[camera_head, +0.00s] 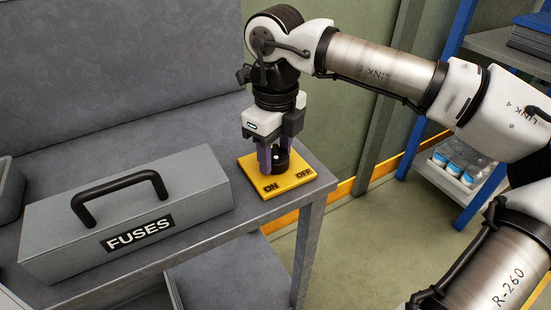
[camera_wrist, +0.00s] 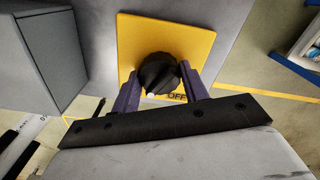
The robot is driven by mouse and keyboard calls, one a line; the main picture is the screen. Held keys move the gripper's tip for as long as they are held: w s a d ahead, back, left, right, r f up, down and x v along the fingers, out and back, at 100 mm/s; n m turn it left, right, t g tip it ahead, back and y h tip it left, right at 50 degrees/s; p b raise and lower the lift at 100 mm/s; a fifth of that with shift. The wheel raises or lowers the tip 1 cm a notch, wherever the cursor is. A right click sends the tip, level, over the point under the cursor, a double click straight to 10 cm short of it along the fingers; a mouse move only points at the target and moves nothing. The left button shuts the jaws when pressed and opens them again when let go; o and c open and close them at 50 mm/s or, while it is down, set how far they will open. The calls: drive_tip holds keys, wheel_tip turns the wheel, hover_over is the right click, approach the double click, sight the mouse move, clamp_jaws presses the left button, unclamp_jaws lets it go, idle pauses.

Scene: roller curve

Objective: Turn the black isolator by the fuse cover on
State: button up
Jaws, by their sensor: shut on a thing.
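The black isolator knob (camera_head: 281,161) sits on a yellow plate (camera_head: 305,182) at the right end of the grey bench. The plate's front edge is lettered ON and OFF in the head view. My gripper (camera_head: 274,164) points down over the plate and is shut on the knob, with one purple finger at each side. In the wrist view the knob (camera_wrist: 160,74) is between the fingers. Its white mark faces the picture's bottom, left of the OFF lettering. ON is hidden there, apparently behind the left finger. The grey fuse cover (camera_head: 185,195), marked FUSES, stands left of the plate.
The fuse cover's black handle (camera_head: 119,190) rises beside my gripper's left. The bench (camera_head: 240,222) ends just right of the plate. A blue-framed shelf (camera_head: 468,165) with several blue and white items stands at the right. A wall panel rises behind the bench.

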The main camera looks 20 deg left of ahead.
sight(276, 151)
drive_tip(key=shift+m+b, duration=0.7)
drive_tip(key=shift+m, duration=0.9)
drive_tip(key=o, duration=1)
wheel_tip(276, 151, up, 14)
drive_tip(key=shift+p, duration=0.45)
drive_tip(key=shift+f, duration=0.1)
